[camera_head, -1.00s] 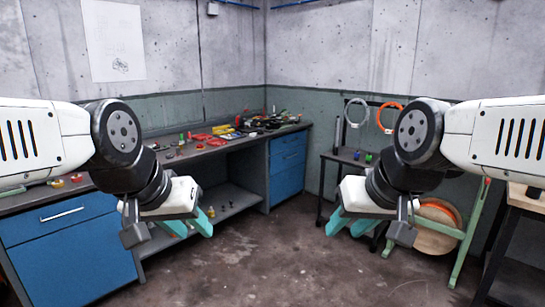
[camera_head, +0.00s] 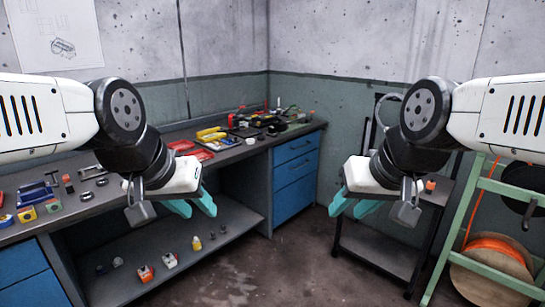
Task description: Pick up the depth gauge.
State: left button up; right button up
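I cannot make out the depth gauge for certain among the many small tools on the workbench (camera_head: 140,163). My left gripper (camera_head: 197,205) hangs in front of the bench, its teal fingers spread and nothing visible between them. My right gripper (camera_head: 350,207) hangs over the open floor, left of the small black side table, its teal fingers also apart and empty. Both grippers are clear of the bench and its tools. My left arm hides part of the bench top.
Red trays (camera_head: 184,146) and a yellow tool (camera_head: 211,134) lie on the bench. Blue drawers (camera_head: 295,170) stand under its right end. Small items, including a yellow bottle (camera_head: 197,243), sit on the lower shelf. A green rack with an orange cable reel (camera_head: 490,262) stands right. The middle floor is clear.

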aim_at(271, 131)
jog(key=i, duration=2.8)
jog(key=i+z, duration=0.2)
jog(key=i, duration=0.25)
jog(key=i+j+z, duration=0.15)
jog(key=i, duration=0.3)
